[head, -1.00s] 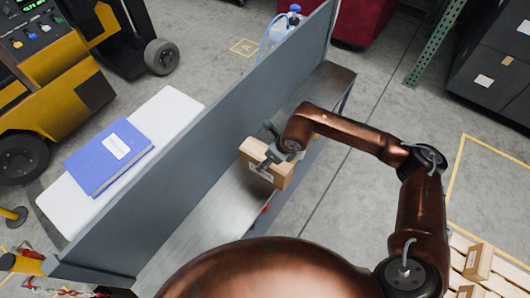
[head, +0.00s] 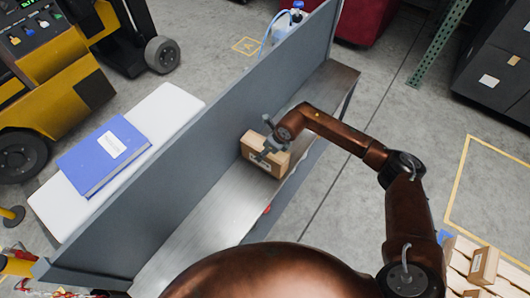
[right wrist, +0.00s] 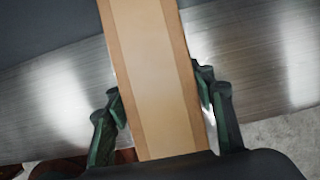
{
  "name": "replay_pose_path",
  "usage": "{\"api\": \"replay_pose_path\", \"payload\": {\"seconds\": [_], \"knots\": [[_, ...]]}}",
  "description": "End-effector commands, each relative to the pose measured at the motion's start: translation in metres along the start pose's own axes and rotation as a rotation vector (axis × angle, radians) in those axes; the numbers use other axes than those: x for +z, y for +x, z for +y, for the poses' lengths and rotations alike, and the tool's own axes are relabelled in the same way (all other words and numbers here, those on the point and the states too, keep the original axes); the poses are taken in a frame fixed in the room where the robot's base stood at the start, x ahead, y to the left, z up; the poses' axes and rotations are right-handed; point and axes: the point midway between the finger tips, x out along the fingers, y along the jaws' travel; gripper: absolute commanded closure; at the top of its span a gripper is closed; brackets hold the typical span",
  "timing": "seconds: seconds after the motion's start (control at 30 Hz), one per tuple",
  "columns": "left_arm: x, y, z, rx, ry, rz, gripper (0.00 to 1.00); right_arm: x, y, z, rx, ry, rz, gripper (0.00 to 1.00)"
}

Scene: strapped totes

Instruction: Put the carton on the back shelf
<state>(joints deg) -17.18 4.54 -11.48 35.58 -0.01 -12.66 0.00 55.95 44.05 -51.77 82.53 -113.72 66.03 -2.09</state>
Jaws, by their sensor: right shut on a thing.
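The carton (head: 254,153) is a small brown box with a label on its side. It is over the metal bench top (head: 205,215), close to the grey upright panel; I cannot tell whether it touches the bench. My right gripper (head: 268,146) is shut on the carton (right wrist: 150,60), with one finger on each side of it in the right wrist view. A white shelf (head: 165,105) lies behind the panel. My left gripper is not in view.
The tall grey panel (head: 200,155) stands between bench and white shelf. A blue binder (head: 100,160) lies on the shelf's near part; its far part is clear. A bottle (head: 296,14) stands behind the panel's far end. A yellow forklift (head: 50,90) is at left.

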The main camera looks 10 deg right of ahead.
Motion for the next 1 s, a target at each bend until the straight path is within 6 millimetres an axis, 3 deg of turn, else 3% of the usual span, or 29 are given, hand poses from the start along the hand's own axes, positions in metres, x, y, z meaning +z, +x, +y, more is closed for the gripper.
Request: {"api": "replay_pose_path", "payload": {"seconds": [0.1,0.47,0.5,0.73,1.0], "knots": [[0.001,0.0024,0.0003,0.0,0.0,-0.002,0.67,-0.0027,0.0097,0.0002,0.001,0.0,-0.004,1.0],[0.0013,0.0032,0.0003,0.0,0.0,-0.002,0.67,-0.0037,0.012,-0.0002,0.0,0.0,-0.005,1.0],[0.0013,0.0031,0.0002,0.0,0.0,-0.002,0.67,-0.0062,0.0137,-0.0001,0.0,0.001,0.0,0.49],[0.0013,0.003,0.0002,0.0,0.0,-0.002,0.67,-0.0061,0.0134,-0.0001,0.0,0.001,0.0,0.33],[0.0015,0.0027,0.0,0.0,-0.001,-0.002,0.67,-0.0059,0.0128,-0.0001,0.0,0.001,0.0,0.32]]}}
